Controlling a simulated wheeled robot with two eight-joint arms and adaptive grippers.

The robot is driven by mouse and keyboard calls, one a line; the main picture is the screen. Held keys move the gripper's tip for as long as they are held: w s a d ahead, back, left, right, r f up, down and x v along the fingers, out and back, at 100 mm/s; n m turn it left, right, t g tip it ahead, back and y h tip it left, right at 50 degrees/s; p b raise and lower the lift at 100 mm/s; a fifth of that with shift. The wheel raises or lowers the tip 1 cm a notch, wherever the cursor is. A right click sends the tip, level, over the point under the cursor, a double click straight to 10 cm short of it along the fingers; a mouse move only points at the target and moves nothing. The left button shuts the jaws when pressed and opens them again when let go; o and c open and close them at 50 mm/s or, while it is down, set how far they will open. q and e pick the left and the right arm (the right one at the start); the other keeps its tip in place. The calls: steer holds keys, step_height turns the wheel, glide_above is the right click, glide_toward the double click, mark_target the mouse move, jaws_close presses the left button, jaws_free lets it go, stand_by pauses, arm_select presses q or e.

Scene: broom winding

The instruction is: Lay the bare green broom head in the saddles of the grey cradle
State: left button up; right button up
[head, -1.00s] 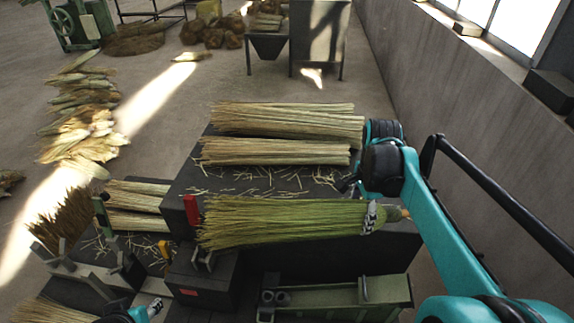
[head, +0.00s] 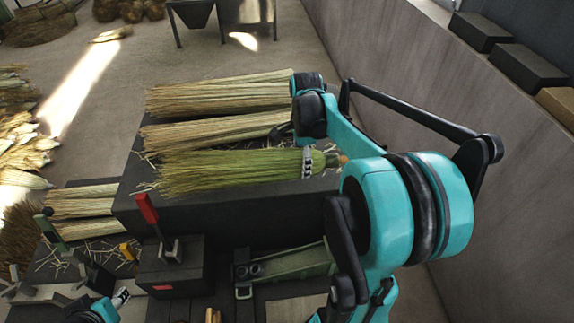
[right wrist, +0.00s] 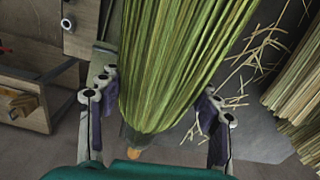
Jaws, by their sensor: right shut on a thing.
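The green broom head (head: 230,172) is over the dark table, in front of the straw bundles, its bristles pointing left. Its tapered end with an orange tip (right wrist: 134,154) lies between my right gripper's fingers. My right gripper (head: 310,163) is shut on that end; both fingers show in the right wrist view (right wrist: 158,108). A grey stand with upright forks (head: 45,292), apparently the cradle, is at the lower left, apart from the broom head and partly cut off. My left gripper (head: 121,297) shows only partly at the bottom edge; its jaw state is unclear.
Two pale straw bundles (head: 215,93) lie on the dark table (head: 240,215) behind the broom head. A dark box with a metal clamp (head: 172,265) and a red lever (head: 147,207) stand in front. A green device (head: 290,268) is beside it. The wall is at right.

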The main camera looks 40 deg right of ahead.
steer(key=w+f, duration=0.2)
steer(key=w, duration=0.1)
steer(key=w+f, duration=0.1)
steer(key=shift+w+d, duration=0.1)
steer(key=shift+w, duration=0.2)
steer(key=shift+f, duration=1.7)
steer(key=shift+s+f, duration=0.1)
steer(key=shift+f, duration=0.1)
steer(key=o, duration=1.4)
steer(key=shift+r, duration=0.1)
